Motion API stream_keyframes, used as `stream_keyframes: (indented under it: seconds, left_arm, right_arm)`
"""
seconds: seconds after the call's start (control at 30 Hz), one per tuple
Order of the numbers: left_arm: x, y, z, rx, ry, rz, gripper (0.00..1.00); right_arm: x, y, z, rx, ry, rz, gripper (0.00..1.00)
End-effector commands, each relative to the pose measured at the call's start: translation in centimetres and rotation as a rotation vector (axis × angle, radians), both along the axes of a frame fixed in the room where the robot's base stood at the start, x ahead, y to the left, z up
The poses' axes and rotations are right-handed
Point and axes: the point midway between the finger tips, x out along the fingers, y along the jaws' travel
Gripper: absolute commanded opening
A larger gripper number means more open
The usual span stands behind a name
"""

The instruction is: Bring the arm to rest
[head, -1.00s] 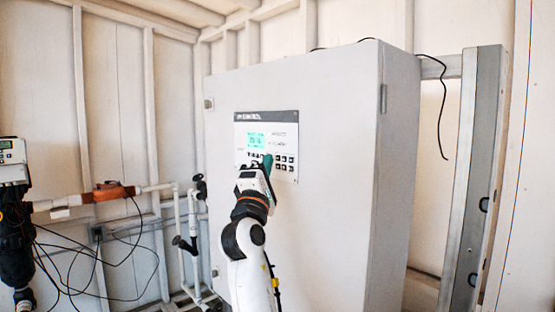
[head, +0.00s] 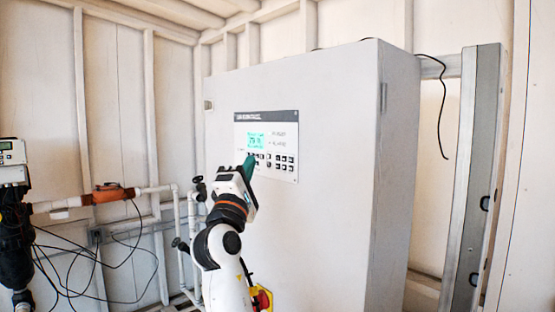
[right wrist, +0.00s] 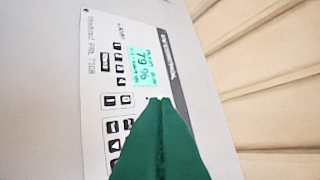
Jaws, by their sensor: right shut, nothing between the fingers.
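My right arm reaches up from the bottom centre of the head view. Its gripper (head: 249,162) is shut and empty, with green fingers pointing at the control panel (head: 284,166) on the grey cabinet. The fingertips overlap the panel's lower left part in the head view. In the right wrist view the shut green fingers (right wrist: 160,100) lie in front of the panel (right wrist: 91,25), just below its lit green display (right wrist: 146,66). I cannot tell the exact gap to the panel. My left gripper is out of view.
The large grey cabinet (head: 330,220) fills the centre. A red and yellow switch (head: 263,299) shows low on it, beside my arm. Pipes (head: 150,190), valves and loose black cables (head: 95,262) are at the left. A metal post (head: 470,170) stands at the right.

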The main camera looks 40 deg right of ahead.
Motion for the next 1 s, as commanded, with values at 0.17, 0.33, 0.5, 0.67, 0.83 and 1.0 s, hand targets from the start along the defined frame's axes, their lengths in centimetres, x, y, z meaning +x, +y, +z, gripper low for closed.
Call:
stream_keyframes:
  seconds: [0.17,0.33,0.5,0.67,0.83,1.0]
  left_arm:
    - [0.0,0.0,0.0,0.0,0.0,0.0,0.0]
    - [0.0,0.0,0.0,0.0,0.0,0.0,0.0]
    - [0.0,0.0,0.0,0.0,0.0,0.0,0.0]
    - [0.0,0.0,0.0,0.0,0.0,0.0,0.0]
    - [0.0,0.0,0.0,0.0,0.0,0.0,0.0]
    - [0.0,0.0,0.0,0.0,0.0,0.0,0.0]
  right_arm:
    - [0.0,0.0,0.0,0.0,0.0,0.0,0.0]
    - [0.0,0.0,0.0,0.0,0.0,0.0,0.0]
    - [0.7,0.1,-0.8,0.004,0.013,0.016,0.0]
    - [4.8,1.3,-6.8,0.045,0.1,0.126,0.0]
    - [9.9,3.6,-18.4,0.162,0.242,0.307,0.0]
    - [12.1,5.7,-31.2,0.328,0.379,0.452,0.0]
